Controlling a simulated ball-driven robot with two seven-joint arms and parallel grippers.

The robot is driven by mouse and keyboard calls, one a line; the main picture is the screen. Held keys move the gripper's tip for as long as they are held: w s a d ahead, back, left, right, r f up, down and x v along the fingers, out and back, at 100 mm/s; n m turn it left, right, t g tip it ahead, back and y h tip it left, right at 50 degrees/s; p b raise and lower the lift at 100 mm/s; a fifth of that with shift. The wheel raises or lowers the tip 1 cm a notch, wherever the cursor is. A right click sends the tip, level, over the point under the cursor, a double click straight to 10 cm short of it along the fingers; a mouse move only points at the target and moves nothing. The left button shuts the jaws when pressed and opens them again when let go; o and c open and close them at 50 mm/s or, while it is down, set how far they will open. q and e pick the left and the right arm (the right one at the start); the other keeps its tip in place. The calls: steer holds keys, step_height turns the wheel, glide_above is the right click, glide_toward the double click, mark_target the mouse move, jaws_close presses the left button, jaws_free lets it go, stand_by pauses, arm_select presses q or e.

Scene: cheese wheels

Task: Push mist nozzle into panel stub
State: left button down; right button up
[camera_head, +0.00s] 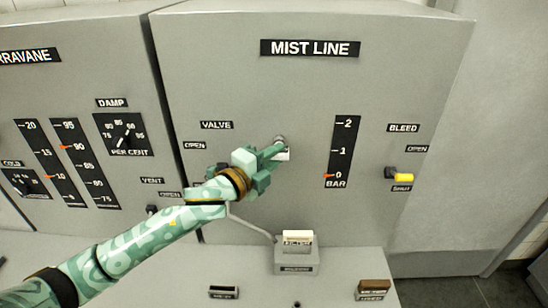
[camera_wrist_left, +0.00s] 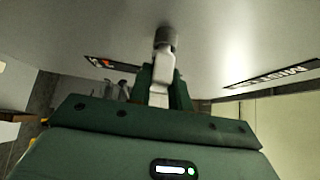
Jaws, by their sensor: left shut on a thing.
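My left gripper (camera_head: 275,154) is shut on the pale mist nozzle (camera_head: 284,156) in front of the MIST LINE panel. In the left wrist view the nozzle (camera_wrist_left: 160,83) stands between the two green fingers. Its far end meets the round grey panel stub (camera_wrist_left: 165,38) in line with it. The stub (camera_head: 279,140) shows just above the gripper in the head view. I cannot tell how deep the nozzle sits in the stub. My right gripper is not in view.
The MIST LINE panel (camera_head: 410,80) has a BAR gauge (camera_head: 342,152) right of the gripper and a yellow-tipped BLEED lever (camera_head: 402,177). A grey block with a white piece (camera_head: 298,238) stands on the ledge below. A brown-topped holder (camera_head: 374,287) is at lower right.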

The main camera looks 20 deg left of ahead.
arm_select(q)
steer(key=shift+w+a, duration=0.1)
steer(key=shift+w, duration=0.35)
steer(key=c, duration=1.2)
jaws_free()
steer(key=shift+s, duration=0.1)
steer(key=b+v, duration=0.3)
steer(key=v, duration=1.3)
steer(key=shift+s, duration=0.15)
